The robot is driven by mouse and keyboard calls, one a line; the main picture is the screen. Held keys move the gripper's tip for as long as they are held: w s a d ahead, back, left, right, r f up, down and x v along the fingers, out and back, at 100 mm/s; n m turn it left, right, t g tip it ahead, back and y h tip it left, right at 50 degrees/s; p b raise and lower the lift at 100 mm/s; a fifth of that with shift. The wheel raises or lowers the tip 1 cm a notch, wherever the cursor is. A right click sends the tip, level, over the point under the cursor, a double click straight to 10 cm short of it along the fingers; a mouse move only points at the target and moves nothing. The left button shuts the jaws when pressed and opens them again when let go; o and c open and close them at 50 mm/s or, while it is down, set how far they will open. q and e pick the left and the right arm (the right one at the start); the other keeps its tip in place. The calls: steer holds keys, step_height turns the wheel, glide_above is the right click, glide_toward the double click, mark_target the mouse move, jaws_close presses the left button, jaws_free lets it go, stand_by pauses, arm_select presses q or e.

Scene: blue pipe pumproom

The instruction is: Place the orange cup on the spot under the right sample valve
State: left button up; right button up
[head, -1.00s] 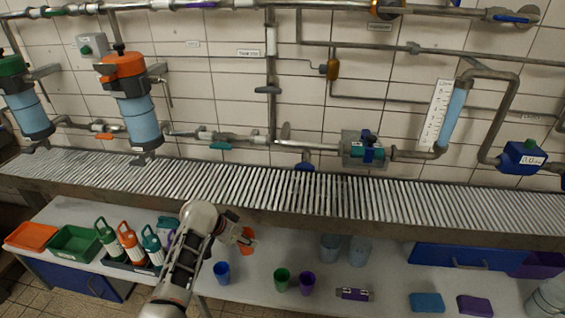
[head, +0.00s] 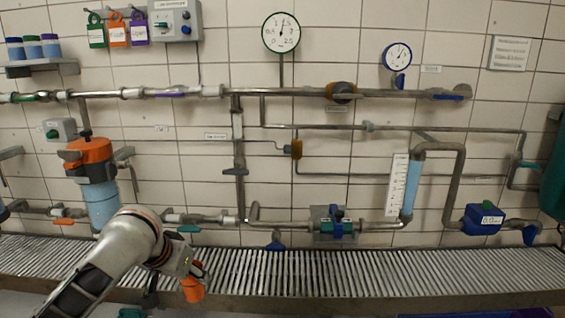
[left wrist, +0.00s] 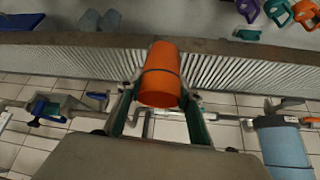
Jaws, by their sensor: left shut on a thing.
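The orange cup (head: 192,290) is held by my left gripper (head: 194,272), in front of the slatted grate's left half in the head view. In the left wrist view the orange cup (left wrist: 160,76) sits between the two fingers of my left gripper (left wrist: 158,98), with the grate behind it. A blue-handled valve (head: 275,242) points down over the grate near the middle, to the right of the cup. Another blue spout-like valve (head: 530,235) is at the far right. I cannot read which is the right sample valve, and no marked spot is clear. My right gripper is not in view.
Gauges (head: 281,33) hang above.

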arm_select(q)
steer(key=s+a+f+n+y, duration=0.1)
steer(key=s+a+n, duration=0.1)
steer(key=s, duration=1.3)
steer(key=shift+s+a+n, duration=0.15)
steer(key=shift+a+n, duration=0.15)
steer(key=shift+a, duration=0.2)
steer(key=shift+d+f, duration=0.1)
steer(key=shift+f, duration=0.1)
